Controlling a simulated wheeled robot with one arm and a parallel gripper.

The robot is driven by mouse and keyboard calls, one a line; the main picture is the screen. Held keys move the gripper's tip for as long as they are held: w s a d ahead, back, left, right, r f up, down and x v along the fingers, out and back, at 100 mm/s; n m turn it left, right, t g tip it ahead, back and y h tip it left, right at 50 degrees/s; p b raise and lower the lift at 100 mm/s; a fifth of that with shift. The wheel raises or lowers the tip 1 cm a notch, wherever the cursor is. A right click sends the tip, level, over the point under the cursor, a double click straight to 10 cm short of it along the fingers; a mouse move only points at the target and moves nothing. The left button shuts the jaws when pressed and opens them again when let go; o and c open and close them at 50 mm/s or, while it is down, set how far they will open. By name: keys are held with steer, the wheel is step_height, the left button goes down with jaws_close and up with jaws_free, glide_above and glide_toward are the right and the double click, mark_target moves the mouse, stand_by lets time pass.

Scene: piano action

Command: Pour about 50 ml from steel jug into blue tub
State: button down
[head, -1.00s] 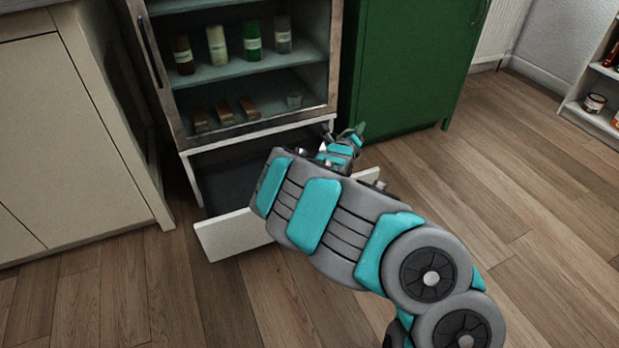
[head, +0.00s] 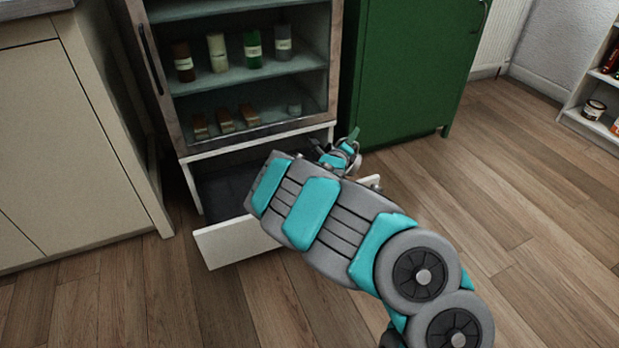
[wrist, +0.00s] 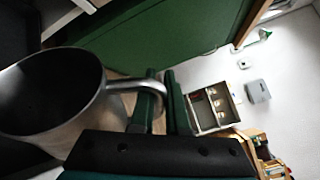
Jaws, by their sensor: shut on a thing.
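The steel jug (wrist: 75,125) fills the left of the wrist view, its dark round mouth facing the camera. My gripper (wrist: 163,100) is shut on the jug's curved handle (wrist: 122,85); the handle passes between the dark green fingers. The level inside the jug is too dark to read. In the head view my gripper (head: 343,152) is in front of the cabinet's right side, above the open drawer, and my arm hides most of what is there. I cannot make out the blue tub in either view.
A pulled-out white drawer (head: 238,243) sits under a glass-front cabinet (head: 255,72) holding several jars and blocks. A green cabinet (head: 412,75) stands at its right, a beige cupboard (head: 80,140) at left. Wooden floor (head: 500,200) at right is clear up to a shelf (head: 597,120).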

steer(key=shift+w+a+n+t, duration=0.1)
steer(key=shift+a+n+t, duration=0.3)
steer(key=shift+a+n, duration=0.4)
stand_by(0.9)
steer(key=shift+a+f+n+h, duration=0.1)
steer(key=shift+a+n+h, duration=0.2)
steer(key=shift+a, duration=0.3)
stand_by(0.6)
steer(key=shift+d, duration=0.45)
steer(key=shift+d+r+m, duration=0.2)
steer(key=shift+d+m, duration=0.3)
steer(key=shift+d, duration=0.05)
steer(key=shift+d+r+m+g, duration=0.1)
steer(key=shift+d+m+g, duration=0.4)
steer(key=shift+d+m, duration=0.25)
steer(key=shift+d+m+y, duration=0.1)
steer(key=shift+m+y, duration=0.3)
steer(key=shift+m, duration=0.05)
steer(key=shift+d+m+g+p, duration=0.4)
steer(key=shift+d+m+p, duration=0.1)
steer(key=shift+m, duration=0.1)
steer(key=shift+s+d+f+m+y+p, duration=0.2)
steer(key=shift+d+f+m+y+p, duration=0.1)
steer(key=shift+f+m+y+p, duration=0.15)
